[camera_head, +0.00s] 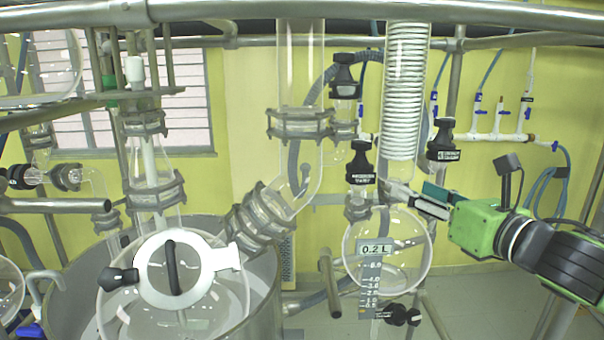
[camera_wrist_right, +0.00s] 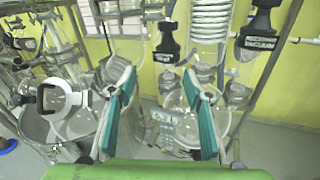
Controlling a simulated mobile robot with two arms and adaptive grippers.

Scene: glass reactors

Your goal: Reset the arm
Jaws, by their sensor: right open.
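My right gripper (camera_head: 410,197) comes in from the right, its green arm part behind it and its fingertips beside the neck of the round receiving flask (camera_head: 415,262). In the right wrist view the gripper (camera_wrist_right: 157,82) is open, with its two teal-padded fingers apart and nothing between the pads. Behind the gap the receiving flask shows blurred (camera_wrist_right: 215,120). Whether a fingertip touches the glass I cannot tell. My left gripper is not in view.
A black-handled vent valve (camera_head: 361,173) and a vacuum valve (camera_head: 443,145) flank the coil condenser (camera_head: 404,90) near the gripper. The large reactor vessel (camera_head: 215,305) stands at the left. Metal rails cross the top. Open floor (camera_head: 490,305) lies at the lower right.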

